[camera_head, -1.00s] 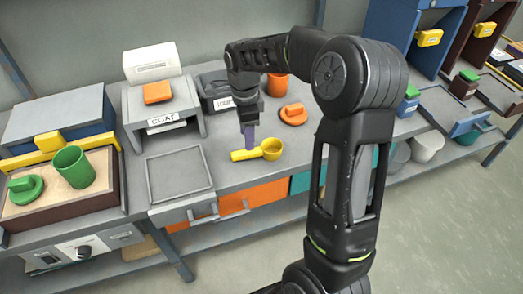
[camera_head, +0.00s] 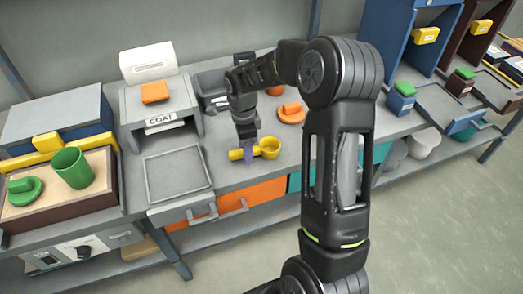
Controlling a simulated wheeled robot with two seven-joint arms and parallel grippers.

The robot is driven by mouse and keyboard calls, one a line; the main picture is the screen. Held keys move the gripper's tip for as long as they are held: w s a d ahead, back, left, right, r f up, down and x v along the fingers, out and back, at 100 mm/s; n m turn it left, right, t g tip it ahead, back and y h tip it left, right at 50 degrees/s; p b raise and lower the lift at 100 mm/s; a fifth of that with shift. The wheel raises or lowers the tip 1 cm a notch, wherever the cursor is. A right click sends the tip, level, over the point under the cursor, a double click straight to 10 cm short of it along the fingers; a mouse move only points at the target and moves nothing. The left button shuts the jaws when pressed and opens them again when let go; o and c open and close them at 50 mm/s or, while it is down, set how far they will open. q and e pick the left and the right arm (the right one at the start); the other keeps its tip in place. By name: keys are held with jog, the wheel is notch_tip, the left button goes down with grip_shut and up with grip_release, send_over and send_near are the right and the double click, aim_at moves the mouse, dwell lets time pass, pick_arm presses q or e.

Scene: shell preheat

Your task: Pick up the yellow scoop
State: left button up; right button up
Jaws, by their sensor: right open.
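The yellow scoop (camera_head: 268,149) lies on the grey bench top, its cup to the right and its handle pointing left. My right gripper (camera_head: 248,152) comes down from above at the scoop's handle, with a purple-tinted finger in front of it. The jaws are open, and the handle appears to lie between or right beside the fingers. The gripper hides part of the handle. My left gripper is not in view.
A flat grey tray (camera_head: 178,175) is left of the scoop, in front of the COAT station (camera_head: 160,112). An orange lidded piece (camera_head: 291,113) sits behind the scoop. A green cup (camera_head: 72,168) stands in a sand box at left. My right arm covers the bench to the right.

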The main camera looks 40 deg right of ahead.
jog(key=shift+f, duration=0.6)
jog(key=shift+c, duration=0.4)
grip_shut()
